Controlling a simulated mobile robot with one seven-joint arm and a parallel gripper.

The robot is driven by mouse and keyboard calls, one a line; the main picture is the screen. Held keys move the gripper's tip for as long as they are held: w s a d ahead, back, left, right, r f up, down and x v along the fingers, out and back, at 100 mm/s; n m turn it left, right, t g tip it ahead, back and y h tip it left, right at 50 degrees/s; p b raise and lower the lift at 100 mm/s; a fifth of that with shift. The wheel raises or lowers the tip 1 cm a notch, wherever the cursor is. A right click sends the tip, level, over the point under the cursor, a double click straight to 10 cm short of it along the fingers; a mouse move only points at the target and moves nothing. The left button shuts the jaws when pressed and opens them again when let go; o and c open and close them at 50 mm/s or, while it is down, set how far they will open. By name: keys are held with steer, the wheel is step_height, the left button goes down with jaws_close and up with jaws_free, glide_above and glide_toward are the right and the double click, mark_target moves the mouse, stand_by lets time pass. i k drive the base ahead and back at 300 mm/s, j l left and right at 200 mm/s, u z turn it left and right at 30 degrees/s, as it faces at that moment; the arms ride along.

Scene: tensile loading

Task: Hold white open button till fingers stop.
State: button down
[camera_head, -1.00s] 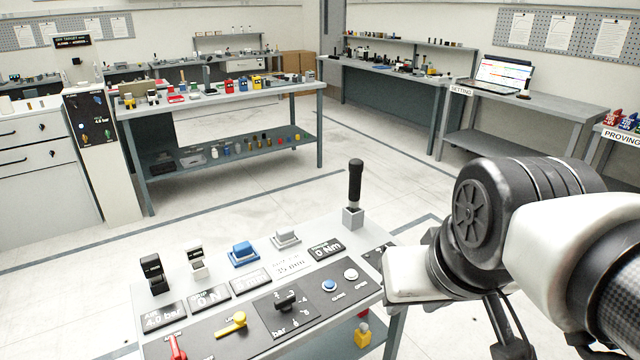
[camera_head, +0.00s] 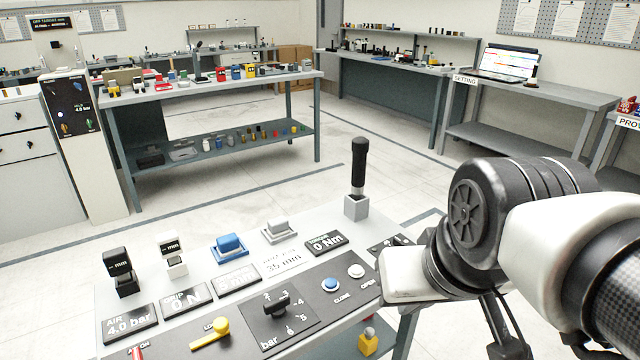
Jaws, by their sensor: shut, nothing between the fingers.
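The white OPEN button (camera_head: 356,271) is a small round cap on the dark control panel of the near bench, toward its right side. The blue CLOSE button (camera_head: 331,285) sits just left of it. No finger or other object touches the white button in this view. My arm comes in from the right, and its white and black links are right of the panel. My gripper's fingers do not show.
The near bench (camera_head: 200,262) also carries a black rotary knob (camera_head: 277,303), a yellow lever (camera_head: 211,332), several small displays and an upright black-handled tool (camera_head: 358,170). A long workbench (camera_head: 190,93) stands behind, with open floor between.

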mark_target(356, 270)
steer(key=i+l, duration=0.4)
steer(key=l, duration=0.15)
steer(key=i+l, duration=0.35)
steer(key=l, duration=0.2)
steer(key=l+z, duration=0.05)
